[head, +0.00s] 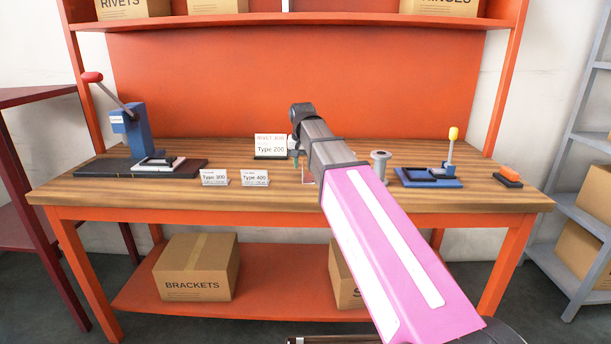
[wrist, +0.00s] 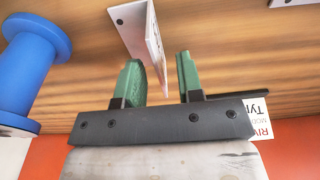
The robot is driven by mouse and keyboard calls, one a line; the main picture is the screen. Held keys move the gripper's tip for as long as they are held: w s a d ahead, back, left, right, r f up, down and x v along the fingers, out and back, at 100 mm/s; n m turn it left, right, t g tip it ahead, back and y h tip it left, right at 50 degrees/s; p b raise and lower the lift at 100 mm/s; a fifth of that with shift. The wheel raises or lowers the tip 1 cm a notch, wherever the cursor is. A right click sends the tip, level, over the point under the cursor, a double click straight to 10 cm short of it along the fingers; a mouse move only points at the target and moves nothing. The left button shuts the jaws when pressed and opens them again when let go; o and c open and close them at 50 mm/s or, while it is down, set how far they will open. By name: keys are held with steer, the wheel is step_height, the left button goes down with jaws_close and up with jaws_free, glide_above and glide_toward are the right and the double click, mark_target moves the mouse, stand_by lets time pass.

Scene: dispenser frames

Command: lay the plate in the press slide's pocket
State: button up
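My gripper (wrist: 158,62) has two green fingers, spread apart. A thin pale angled piece (wrist: 145,32) with a small hole, probably the plate, reaches down between them; gaps show beside it and I see no firm contact. The blue press (head: 133,132) with a red-knobbed lever stands at the left. Its slide (head: 158,163) lies in front on a dark base; the pocket's inside is too small to make out.
Type 300 (head: 214,177) and Type 400 (head: 254,177) cards stand left of my gripper, and a Type 200 sign (head: 270,146) behind. Bare wood lies along the front.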

steer(key=shift+w+f, duration=0.2)
steer(key=shift+f, duration=0.6)
steer(key=shift+w+f, duration=0.15)
steer(key=shift+f, duration=0.6)
steer(key=shift+f, duration=0.25)
jaws_close()
